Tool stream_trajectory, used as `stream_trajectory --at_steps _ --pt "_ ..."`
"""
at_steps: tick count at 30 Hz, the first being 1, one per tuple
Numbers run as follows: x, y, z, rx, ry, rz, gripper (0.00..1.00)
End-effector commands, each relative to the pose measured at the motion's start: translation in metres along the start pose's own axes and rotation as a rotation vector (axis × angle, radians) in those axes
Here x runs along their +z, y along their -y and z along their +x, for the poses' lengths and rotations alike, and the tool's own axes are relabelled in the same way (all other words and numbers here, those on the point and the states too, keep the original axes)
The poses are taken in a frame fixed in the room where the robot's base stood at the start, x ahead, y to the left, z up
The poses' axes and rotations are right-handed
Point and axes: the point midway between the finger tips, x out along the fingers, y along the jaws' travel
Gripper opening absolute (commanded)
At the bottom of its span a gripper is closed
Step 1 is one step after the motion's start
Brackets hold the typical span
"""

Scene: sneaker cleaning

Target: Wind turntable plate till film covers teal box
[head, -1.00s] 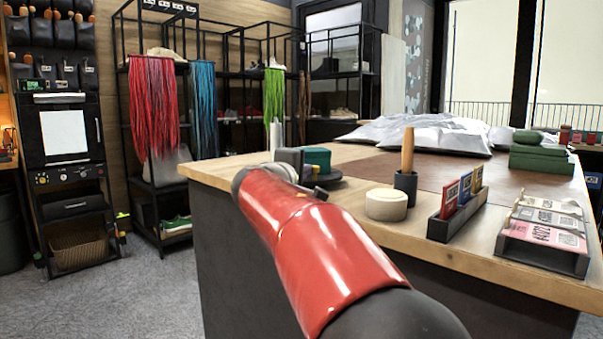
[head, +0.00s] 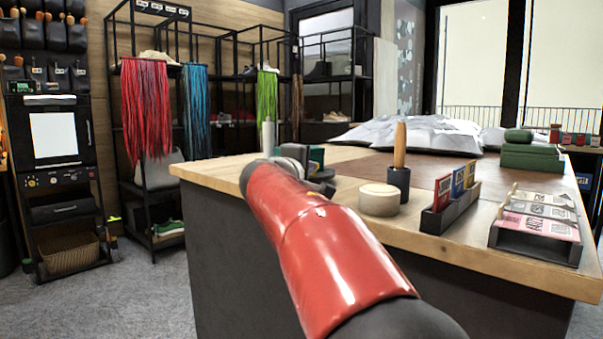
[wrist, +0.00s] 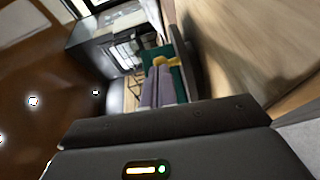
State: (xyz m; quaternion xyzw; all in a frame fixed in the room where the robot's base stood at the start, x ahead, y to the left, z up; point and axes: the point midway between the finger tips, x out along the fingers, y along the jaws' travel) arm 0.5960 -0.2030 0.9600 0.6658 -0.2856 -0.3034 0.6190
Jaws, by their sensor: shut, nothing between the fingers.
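The teal box (head: 317,157) stands on the dark round turntable plate (head: 322,173) at the near left corner of the workbench. My red arm reaches over the bench edge and hides part of both. In the wrist view the teal box (wrist: 179,80) is close beside my gripper (wrist: 160,68), whose greyish fingers are shut and empty. A yellow part shows at the fingertips; I cannot tell whether they touch the box or plate. A pale upright cylinder (head: 268,137) stands behind my arm's end, possibly the film roll. I cannot make out film on the box.
A round cream block (head: 379,199), a dark cup with a wooden handle (head: 398,180), a card holder (head: 450,212) and a tag tray (head: 535,238) line the bench's front edge.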

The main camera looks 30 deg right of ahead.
Motion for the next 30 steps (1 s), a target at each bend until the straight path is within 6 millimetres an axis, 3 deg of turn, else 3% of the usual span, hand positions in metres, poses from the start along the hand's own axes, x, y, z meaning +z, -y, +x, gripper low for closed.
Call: stream_trajectory --at_steps 15,30 --pt "0.02 -0.001 0.015 0.001 0.001 0.0 0.0" --pt "0.024 -0.002 0.021 0.0 -0.001 0.0 0.0"
